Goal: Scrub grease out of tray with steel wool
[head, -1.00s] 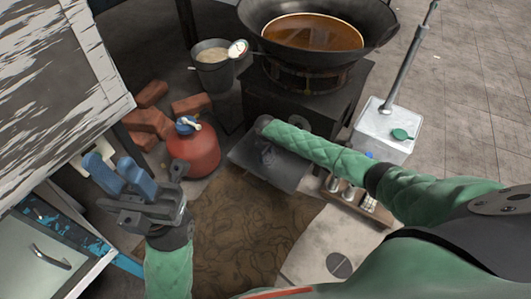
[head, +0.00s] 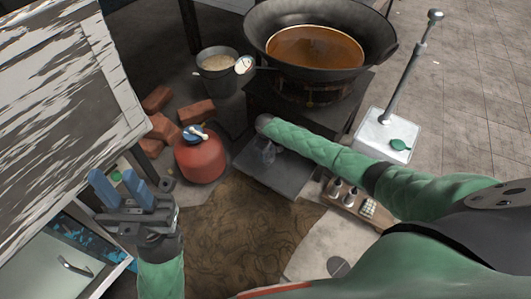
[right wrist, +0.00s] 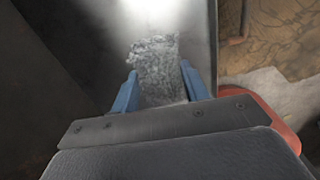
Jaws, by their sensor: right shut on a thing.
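The tray (head: 290,180) is a flat dark grey metal sheet on the ground at the foot of the black stove, in the middle of the head view. In the right wrist view the tray (right wrist: 195,25) is a smooth grey surface ahead of the fingers. My right gripper (right wrist: 158,88) is shut on a grey, fibrous wad of steel wool (right wrist: 155,62), held between its blue fingers over the tray; whether it touches cannot be told. In the head view my right forearm hides most of that hand. My left gripper (head: 130,190) is raised at the left, its blue fingers apart and empty.
A wok of brown oil (head: 315,47) sits on the stove (head: 290,112). A red canister (head: 200,158), bricks (head: 197,112) and a bucket (head: 217,75) stand left. A white block (head: 383,135) and a rack of small bottles (head: 347,194) are right. Brown matting (head: 250,215) lies in front.

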